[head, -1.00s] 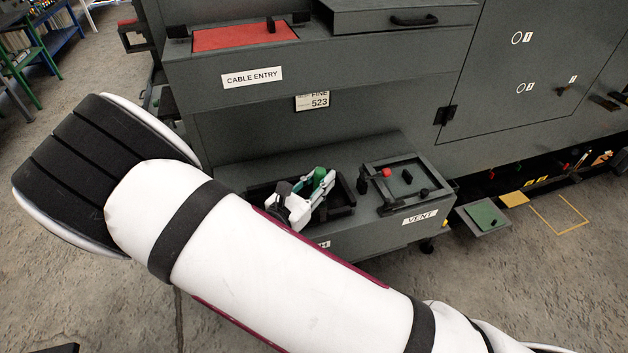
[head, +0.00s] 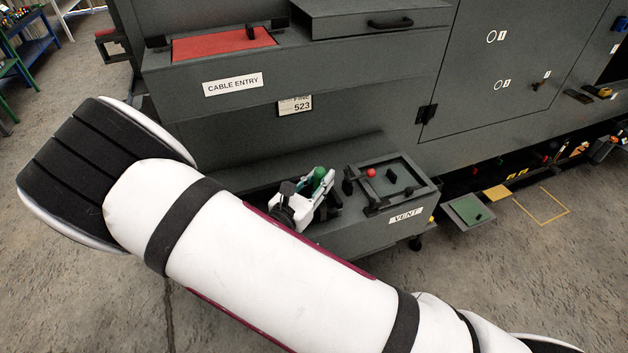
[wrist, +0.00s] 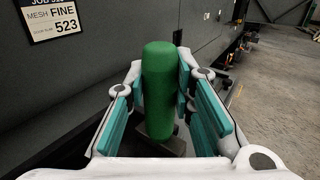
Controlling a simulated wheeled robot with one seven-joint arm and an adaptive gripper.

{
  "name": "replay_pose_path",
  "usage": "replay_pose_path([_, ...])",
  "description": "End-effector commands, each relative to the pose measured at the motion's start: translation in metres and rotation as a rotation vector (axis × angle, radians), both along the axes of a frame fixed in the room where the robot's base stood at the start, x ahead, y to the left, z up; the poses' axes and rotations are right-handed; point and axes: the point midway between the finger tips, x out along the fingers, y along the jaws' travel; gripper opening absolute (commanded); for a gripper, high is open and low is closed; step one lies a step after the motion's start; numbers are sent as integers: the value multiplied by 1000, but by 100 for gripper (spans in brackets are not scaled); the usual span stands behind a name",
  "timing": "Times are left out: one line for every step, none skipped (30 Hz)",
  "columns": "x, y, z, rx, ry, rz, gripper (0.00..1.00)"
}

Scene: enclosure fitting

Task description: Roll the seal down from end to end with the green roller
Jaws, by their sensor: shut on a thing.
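The green roller (head: 319,173) stands upright in my gripper (head: 306,200), above the low grey bench, left of the vent frame in the head view. In the wrist view its green handle (wrist: 160,85) fills the space between the two teal-padded fingers of my gripper (wrist: 163,105), which is shut on it. A dark block (wrist: 160,143) shows below the handle; I cannot tell whether it belongs to the roller. The roller's lower end is hidden. I cannot make out the seal in either view.
The vent frame (head: 428,188) with a red knob (head: 371,173) lies on the bench right of my gripper. The cable entry ledge (head: 190,82) with its red panel (head: 222,43) juts out above. A green plate (head: 468,210) lies low at right.

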Motion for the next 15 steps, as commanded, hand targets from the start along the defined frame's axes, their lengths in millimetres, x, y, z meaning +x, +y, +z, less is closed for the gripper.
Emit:
replay_pose_path([0,-3,1,-2,-1,-1,0])
replay_pose_path([1,-3,1,-2,-1,-1,0])
replay_pose_path([1,-4,1,-2,-1,0,0])
replay_pose_path([1,-4,1,-2,-1,0,0])
replay_pose_path([1,-4,1,-3,-2,0,0])
replay_pose_path([1,-5,1,-3,-2,0,0])
replay_pose_path([2,-5,1,-3,-2,0,0])
replay_pose_path([2,-6,2,-3,-2,0,0])
replay_pose_path([2,-7,1,-3,-3,-1,0])
replay_pose_path([2,-8,1,-2,-3,-1,0])
replay_pose_path([3,-9,1,-2,-3,-1,0])
replay_pose_path([3,-11,1,-3,-3,-2,0])
replay_pose_path([4,-13,1,-3,-4,-2,0])
replay_pose_path([4,-14,1,-2,-5,-2,0])
replay_pose_path([4,-16,1,-3,-4,-2,0])
